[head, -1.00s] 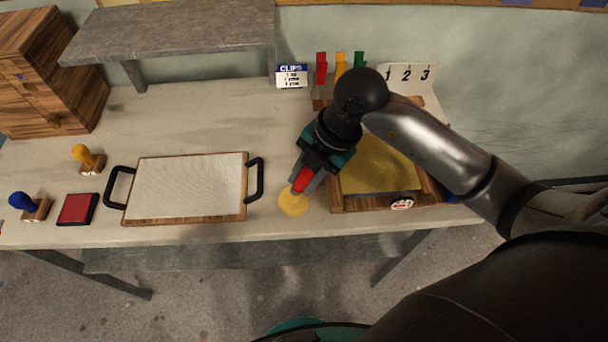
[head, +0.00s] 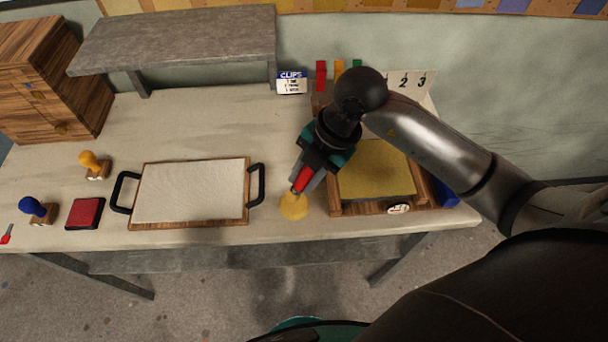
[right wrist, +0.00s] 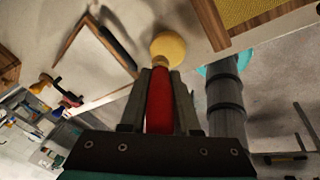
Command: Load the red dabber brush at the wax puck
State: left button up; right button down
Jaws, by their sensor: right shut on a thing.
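My right gripper (head: 303,181) is shut on the red dabber brush (head: 301,179), which tilts down toward the table. The yellow wax puck (head: 293,207) lies on the table just below it. In the right wrist view the red brush (right wrist: 159,100) sits between the two fingers of the gripper (right wrist: 160,98), with its far end at the round yellow puck (right wrist: 169,46). The brush tip is hidden or merges with the puck's colour, so I cannot tell whether they touch. My left gripper is not in view.
A white board with black handles (head: 190,191) lies left of the puck. A wooden tray with a yellow sheet (head: 338,208) is close on the right. Stamps (head: 94,165) and a red ink pad (head: 85,213) stand far left. A grey shelf (head: 175,40) stands behind.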

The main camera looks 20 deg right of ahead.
aim_at(304, 167)
jog(key=shift+r+p, duration=1.9)
jog(key=shift+r, duration=0.4)
jog(key=shift+f, duration=0.1)
